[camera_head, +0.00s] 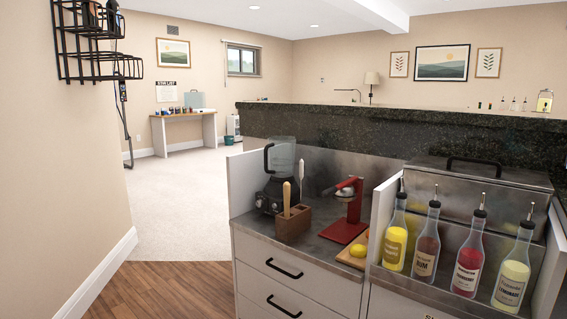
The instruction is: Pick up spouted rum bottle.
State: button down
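The rum bottle (427,243) is a clear bottle with brownish contents, a pale label reading RUM and a dark-collared metal pour spout. It stands upright in the steel speed rail at the right, second from the left in a row of spouted bottles. A yellow bottle (396,238) stands close on its left. A red bottle (469,257) stands on its right, with a pale yellow bottle (513,270) beyond that. My gripper is not in view.
A white divider panel (383,215) rises left of the bottles. Left of it, the steel counter holds a blender (278,177), a wooden utensil holder (292,222), a red juicer (346,215) and a lemon on a board. A lidded steel bin (480,180) and dark stone bar top are behind. Floor at left is clear.

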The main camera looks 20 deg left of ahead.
aim_at(426, 254)
jog(key=u, duration=2.2)
jog(key=i, duration=1.7)
jog(key=z, duration=3.05)
